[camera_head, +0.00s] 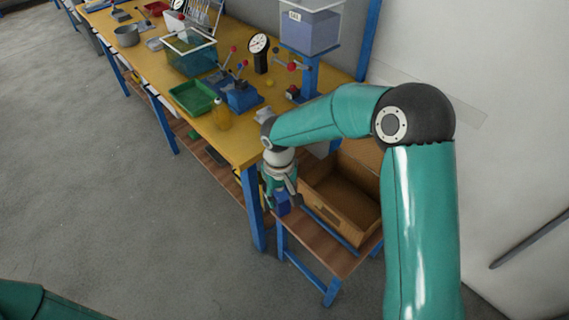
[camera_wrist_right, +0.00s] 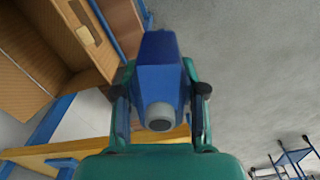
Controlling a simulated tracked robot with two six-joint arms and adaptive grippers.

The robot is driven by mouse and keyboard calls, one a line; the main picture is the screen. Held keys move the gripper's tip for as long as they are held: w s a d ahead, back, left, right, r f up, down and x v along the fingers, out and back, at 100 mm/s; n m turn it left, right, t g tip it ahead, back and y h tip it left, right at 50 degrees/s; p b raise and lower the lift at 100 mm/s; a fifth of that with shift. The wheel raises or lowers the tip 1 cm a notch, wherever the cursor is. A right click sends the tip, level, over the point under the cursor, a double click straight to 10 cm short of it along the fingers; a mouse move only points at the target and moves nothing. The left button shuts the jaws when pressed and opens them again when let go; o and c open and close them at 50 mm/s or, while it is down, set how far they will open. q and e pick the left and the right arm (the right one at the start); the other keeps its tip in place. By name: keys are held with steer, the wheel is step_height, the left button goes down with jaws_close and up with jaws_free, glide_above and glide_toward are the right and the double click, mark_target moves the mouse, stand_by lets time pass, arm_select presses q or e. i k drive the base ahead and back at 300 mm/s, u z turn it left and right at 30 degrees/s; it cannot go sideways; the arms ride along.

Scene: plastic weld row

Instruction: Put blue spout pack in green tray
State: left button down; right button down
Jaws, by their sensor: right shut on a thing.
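The blue spout pack (camera_wrist_right: 158,80) is held between the fingers of my right gripper (camera_wrist_right: 160,105), its round grey spout facing the wrist camera. In the head view the right gripper (camera_head: 281,188) hangs pointing down beside the near corner of the yellow bench, with the blue pack (camera_head: 283,203) at its fingertips, in front of the cardboard box. The green tray (camera_head: 192,97) lies on the yellow bench, to the upper left of the gripper and well apart from it. Its inside looks empty. My left gripper is not in view; only a bit of teal arm shows at the lower left.
An open cardboard box (camera_head: 341,199) stands on a low wooden stand (camera_head: 334,253) beside the bench (camera_head: 236,142). A clear bin (camera_head: 188,55) stands behind the tray. The grey floor at left is clear.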

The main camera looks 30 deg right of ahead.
mark_target(196, 101)
steer(key=u, duration=0.25)
steer(key=i, duration=0.4)
steer(key=u, duration=0.7)
steer(key=i, duration=1.5)
steer(key=z, duration=1)
